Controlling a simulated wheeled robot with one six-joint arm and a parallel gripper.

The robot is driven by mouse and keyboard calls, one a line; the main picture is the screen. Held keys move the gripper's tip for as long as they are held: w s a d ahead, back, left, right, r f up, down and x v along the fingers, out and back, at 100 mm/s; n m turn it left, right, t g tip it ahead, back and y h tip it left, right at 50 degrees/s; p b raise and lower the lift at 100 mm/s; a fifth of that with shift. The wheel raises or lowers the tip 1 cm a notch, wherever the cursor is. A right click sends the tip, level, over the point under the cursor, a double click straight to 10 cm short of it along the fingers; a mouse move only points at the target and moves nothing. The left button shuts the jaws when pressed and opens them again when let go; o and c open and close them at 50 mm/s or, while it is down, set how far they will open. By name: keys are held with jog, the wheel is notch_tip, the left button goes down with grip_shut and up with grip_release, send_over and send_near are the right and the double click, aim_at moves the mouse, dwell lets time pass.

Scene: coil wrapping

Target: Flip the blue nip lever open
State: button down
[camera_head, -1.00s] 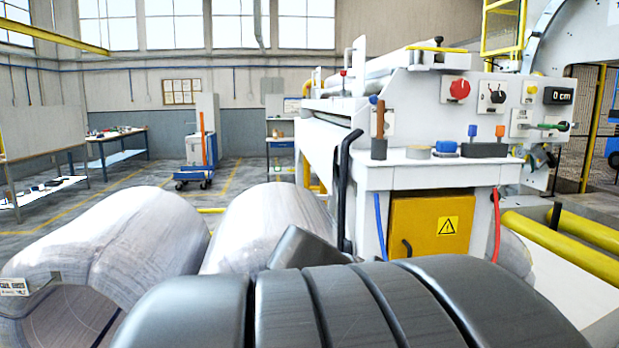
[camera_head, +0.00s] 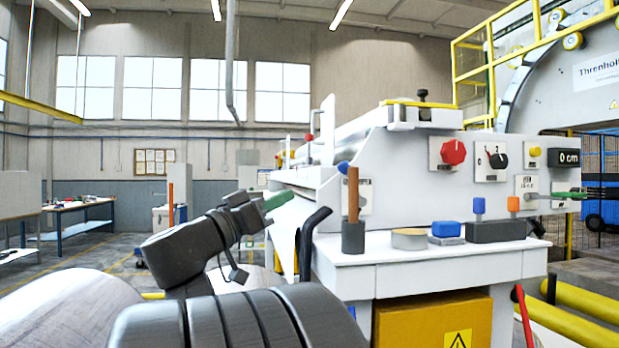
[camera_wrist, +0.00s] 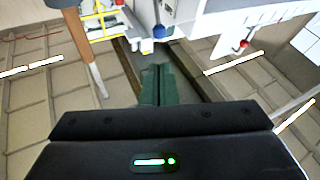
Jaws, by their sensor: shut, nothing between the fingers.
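The blue nip lever shows as a small blue knob (camera_head: 343,167) at the left end of the white machine's front panel, beside a light plate. In the wrist view the blue knob (camera_wrist: 159,31) is straight beyond my fingertips, on a short stem against the white machine. My gripper (camera_head: 280,199) has green fingers, is shut and empty, and points right toward the machine, left of the knob and a little lower. In the wrist view the fingers (camera_wrist: 159,84) lie together, apart from the knob. Much of the lever's arm is too small to make out.
A wooden-handled tool (camera_head: 353,195) stands in a dark holder just below the knob. Tape (camera_head: 409,239), a blue block (camera_head: 446,229) and a dark block with stamps (camera_head: 497,231) sit on the ledge. A red-knobbed lever (camera_head: 309,138) is farther back. A black curved bar (camera_head: 311,240) rises beside the ledge.

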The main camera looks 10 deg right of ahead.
aim_at(341, 169)
jog(key=shift+s, duration=0.1)
jog(key=p+x, duration=0.5)
jog(key=x, duration=0.8)
jog(key=shift+r, duration=0.15)
jog(key=shift+w+d, duration=0.25)
jog(key=shift+d, duration=0.15)
jog(key=shift+d+r, duration=0.1)
jog(key=shift+r, duration=0.1)
